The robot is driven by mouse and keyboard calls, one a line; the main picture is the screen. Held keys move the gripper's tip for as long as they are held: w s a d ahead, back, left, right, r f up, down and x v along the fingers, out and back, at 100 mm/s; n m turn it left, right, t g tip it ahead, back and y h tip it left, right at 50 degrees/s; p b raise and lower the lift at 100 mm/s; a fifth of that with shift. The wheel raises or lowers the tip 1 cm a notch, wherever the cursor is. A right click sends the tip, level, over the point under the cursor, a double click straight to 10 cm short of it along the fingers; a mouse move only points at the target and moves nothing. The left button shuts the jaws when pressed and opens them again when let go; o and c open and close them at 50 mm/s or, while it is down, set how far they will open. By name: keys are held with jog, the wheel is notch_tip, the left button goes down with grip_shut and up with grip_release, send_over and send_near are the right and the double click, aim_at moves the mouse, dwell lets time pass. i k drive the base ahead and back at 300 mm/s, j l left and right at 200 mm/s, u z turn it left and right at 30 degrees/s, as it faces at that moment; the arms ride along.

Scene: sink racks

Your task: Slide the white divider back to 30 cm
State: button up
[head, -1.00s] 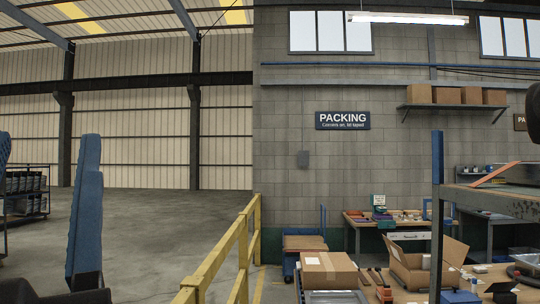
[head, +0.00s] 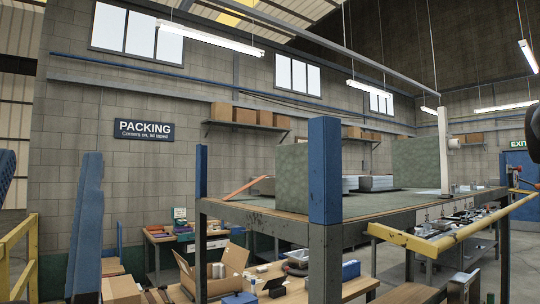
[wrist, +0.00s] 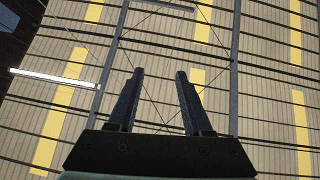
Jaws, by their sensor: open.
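A tall, thin white upright (head: 443,150) stands toward the far right part of a raised rack shelf (head: 270,212) in the head view. It may be the white divider seen nearly edge-on, but I cannot tell for sure. Two mottled green upright panels, one nearer (head: 292,170) and one farther (head: 420,150), also stand on this shelf. No distance marks are readable. My gripper (wrist: 159,75) is open and empty in the wrist view, its two fingers apart against the roof. It is not near the shelf in that view.
A blue-topped post (head: 325,170) rises at the shelf's near corner. A yellow rail (head: 455,237) runs along the right side. Stacked grey sheets (head: 376,183) lie between the panels. A packing bench with an open carton (head: 215,275) is at lower left.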

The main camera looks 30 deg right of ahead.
aim_at(424, 162)
jog(key=z, duration=1.8)
jog(key=i+l+u, duration=0.15)
jog(key=u, duration=0.35)
jog(key=i+l+u, duration=0.1)
jog(key=l+u, duration=0.2)
jog(key=u, duration=0.15)
